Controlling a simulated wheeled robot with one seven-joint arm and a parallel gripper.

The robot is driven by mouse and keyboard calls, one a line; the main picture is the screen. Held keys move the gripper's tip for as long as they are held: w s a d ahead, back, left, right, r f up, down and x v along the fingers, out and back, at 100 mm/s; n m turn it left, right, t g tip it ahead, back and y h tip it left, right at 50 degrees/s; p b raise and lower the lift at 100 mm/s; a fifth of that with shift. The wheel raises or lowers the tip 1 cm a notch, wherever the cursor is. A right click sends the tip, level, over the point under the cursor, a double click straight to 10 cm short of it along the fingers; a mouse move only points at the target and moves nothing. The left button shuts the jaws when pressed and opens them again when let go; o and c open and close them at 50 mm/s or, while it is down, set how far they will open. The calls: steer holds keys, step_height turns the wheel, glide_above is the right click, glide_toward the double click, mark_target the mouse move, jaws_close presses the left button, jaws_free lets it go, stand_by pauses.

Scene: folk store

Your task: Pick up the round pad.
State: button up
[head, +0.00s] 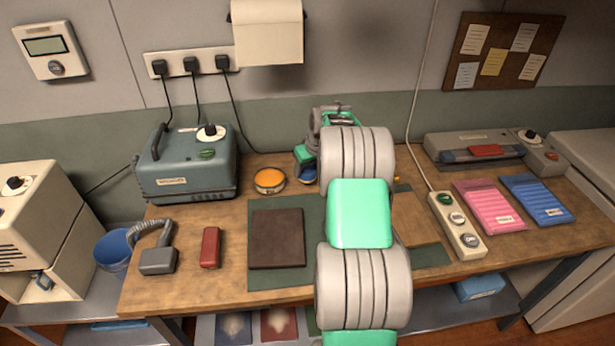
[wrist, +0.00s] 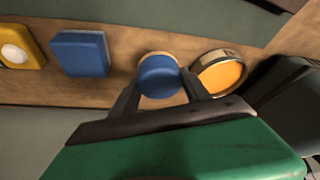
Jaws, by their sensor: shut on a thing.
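The round pad (wrist: 158,76) is blue on its round face, with a tan edge on the far side. In the wrist view it sits between the two fingers of my gripper (wrist: 161,82), which is shut on it. I cannot tell whether it touches the bench. In the head view my gripper (head: 305,162) is at the back of the bench, and a small part of the blue pad (head: 308,176) shows below it. My arm hides much of the area to the right.
A round tin with an orange top (head: 270,180) stands close beside the pad, also in the wrist view (wrist: 221,73). A blue block (wrist: 80,53) and a yellow block (wrist: 20,48) lie on the other side. A blue-grey machine (head: 187,165) stands at the back left.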

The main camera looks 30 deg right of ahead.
mark_target(306, 172)
steer(key=s+r, duration=0.1)
steer(key=s+a+r, duration=0.1)
steer(key=r, duration=0.1)
steer(key=s+r+b, duration=0.1)
steer(key=shift+s+a+r, duration=0.25)
steer(key=shift+s+a, duration=0.05)
steer(key=s+a+r+b, duration=0.1)
steer(key=s+a+r, duration=0.3)
steer(key=s, duration=0.5)
steer(key=shift+a+r+b, duration=0.25)
steer(key=shift+r+b, duration=0.05)
steer(key=shift+r, duration=0.15)
steer(key=o, duration=1)
steer(key=c, duration=0.7)
